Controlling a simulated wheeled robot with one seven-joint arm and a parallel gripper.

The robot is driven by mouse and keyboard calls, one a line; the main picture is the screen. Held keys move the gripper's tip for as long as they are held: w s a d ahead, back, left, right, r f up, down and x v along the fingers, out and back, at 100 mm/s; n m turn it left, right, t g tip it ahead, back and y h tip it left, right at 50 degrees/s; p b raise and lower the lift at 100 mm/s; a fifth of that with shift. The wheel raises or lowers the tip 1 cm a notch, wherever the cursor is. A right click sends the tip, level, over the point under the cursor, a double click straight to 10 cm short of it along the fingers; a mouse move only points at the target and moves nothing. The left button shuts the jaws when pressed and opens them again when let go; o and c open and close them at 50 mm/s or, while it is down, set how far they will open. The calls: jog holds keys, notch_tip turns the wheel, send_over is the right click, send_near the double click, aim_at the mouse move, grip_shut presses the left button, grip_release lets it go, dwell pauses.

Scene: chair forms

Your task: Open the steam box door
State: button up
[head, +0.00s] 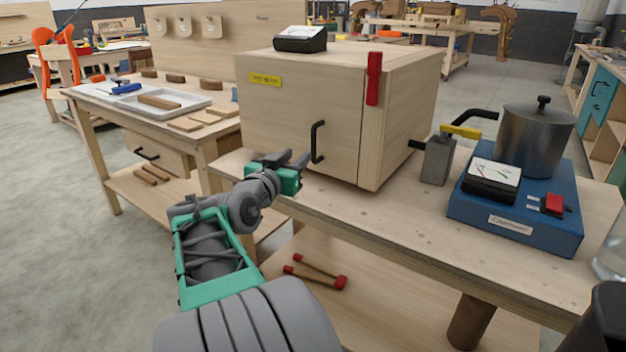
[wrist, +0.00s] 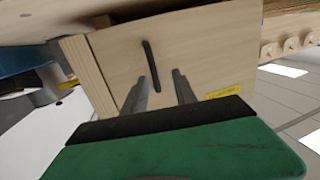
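The steam box (head: 300,110) is a pale wooden box on the workbench, with a yellow label on its front. Its front door looks shut. A black handle (head: 318,142) stands upright near the right edge of that front. A red latch-like bar (head: 374,78) stands upright at the top right corner. My gripper (head: 296,160) is just left of the handle, in front of the box.
A blue heater base (head: 515,205) with a metal pot (head: 535,138) stands right of the box. A grey valve with a yellow lever (head: 460,132) is between them. A side table (head: 150,95) with trays and wood blocks is at left. Red-ended clamps (head: 315,275) lie on the lower shelf.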

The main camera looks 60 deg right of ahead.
aim_at(313, 145)
jog(key=shift+s+d+r+g+h, duration=0.2)
jog(key=shift+s+d, duration=0.15)
jog(key=shift+d, duration=0.15)
jog(key=shift+s+d+r+g+h, duration=0.15)
jog(key=shift+s+d, duration=0.15)
jog(key=shift+d, duration=0.2)
jog(key=d, duration=0.6)
jog(key=shift+w+d, duration=0.25)
grip_shut()
